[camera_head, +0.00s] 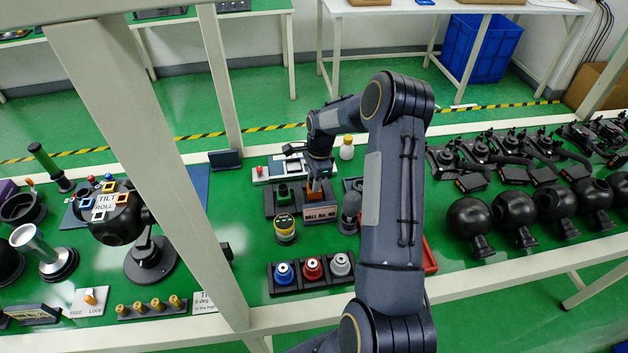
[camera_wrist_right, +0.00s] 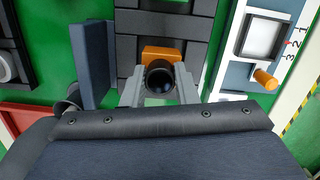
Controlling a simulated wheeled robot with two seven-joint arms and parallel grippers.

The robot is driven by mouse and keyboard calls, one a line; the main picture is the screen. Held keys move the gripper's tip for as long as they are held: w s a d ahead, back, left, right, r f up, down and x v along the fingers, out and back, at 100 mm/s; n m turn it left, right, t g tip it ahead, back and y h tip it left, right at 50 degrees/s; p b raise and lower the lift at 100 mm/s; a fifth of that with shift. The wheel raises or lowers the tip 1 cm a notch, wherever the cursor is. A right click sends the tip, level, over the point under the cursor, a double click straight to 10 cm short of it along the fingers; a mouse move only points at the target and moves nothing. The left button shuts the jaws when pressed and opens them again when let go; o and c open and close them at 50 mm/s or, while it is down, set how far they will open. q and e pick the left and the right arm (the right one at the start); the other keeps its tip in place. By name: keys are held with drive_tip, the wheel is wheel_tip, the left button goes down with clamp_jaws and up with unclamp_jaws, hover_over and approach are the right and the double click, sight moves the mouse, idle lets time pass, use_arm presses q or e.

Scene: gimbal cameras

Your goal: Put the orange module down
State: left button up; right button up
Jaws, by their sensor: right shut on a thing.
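The orange module (camera_head: 314,196) is below my right gripper (camera_head: 316,184) in the head view, at a dark tray (camera_head: 271,206) with a printed label at its front. In the right wrist view the orange module (camera_wrist_right: 160,53) has a dark round lens-like part facing the camera. The two grey fingers of my right gripper (camera_wrist_right: 160,88) stand on either side of it, shut on it. I cannot tell whether its underside touches the tray. My left gripper is out of view.
A green module (camera_head: 283,194) is left of the orange one. A yellow-topped round part (camera_head: 285,228) and a rack with blue, red and grey round parts (camera_head: 282,290) are nearer. A white-lidded bottle (camera_head: 347,148) stands behind. Black ball-shaped units (camera_head: 469,217) line the right side.

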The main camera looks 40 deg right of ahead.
drive_tip(key=shift+f, duration=0.45)
drive_tip(key=shift+f, duration=0.2)
drive_tip(key=o, duration=1)
drive_tip(key=shift+r, duration=0.15)
